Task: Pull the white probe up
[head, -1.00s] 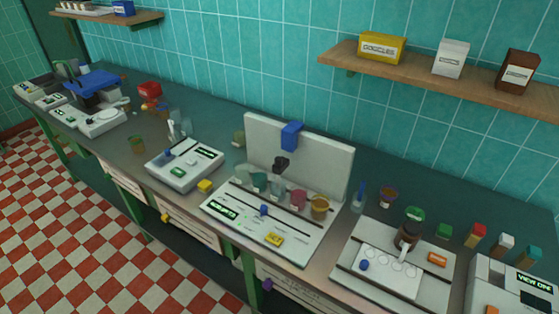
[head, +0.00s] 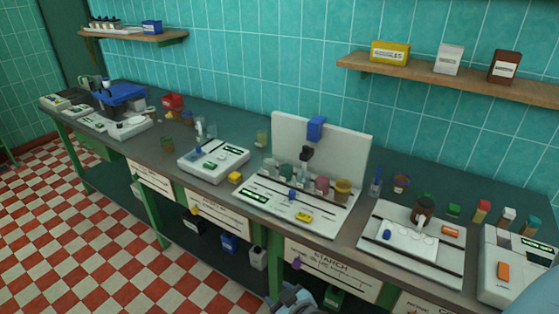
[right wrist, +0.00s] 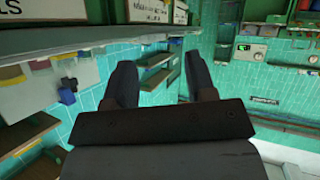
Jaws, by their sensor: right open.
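A small upright whitish piece that looks like the white probe (head: 211,130) stands at the back of a white meter (head: 213,163) on the bench, left of centre in the head view. It is small, and I cannot tell whether its tip sits in anything. My right gripper (head: 293,297) shows at the bottom edge of the head view, in front of the bench and well apart from the meter. In the right wrist view its two dark fingers (right wrist: 160,82) are spread with nothing between them. My left gripper is not in view.
The bench (head: 175,145) is crowded. A white stand with a blue block (head: 316,128) is right of the meter, and another white station (head: 375,262) is further right. A yellow block (head: 235,177) lies by the meter. Wall shelves (head: 450,77) hang above. Checkered floor is free in front.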

